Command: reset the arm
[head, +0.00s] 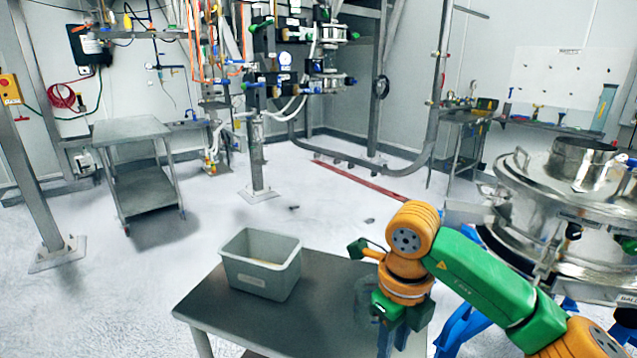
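My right arm comes in from the right in orange and green segments. It bends down over the right end of the dark table (330,322). My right gripper (392,342) points down at the bottom of the picture, by the table's right edge. Its fingertips are not clearly visible, so I cannot tell whether it is open or shut. I see no object in it. My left arm and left gripper are not in view.
A grey open bin (261,263) stands on the table's back left. A round steel sifter (575,215) stands close on the right, near my arm. A steel cart (140,165) stands at the back left. The white floor left of the table is clear.

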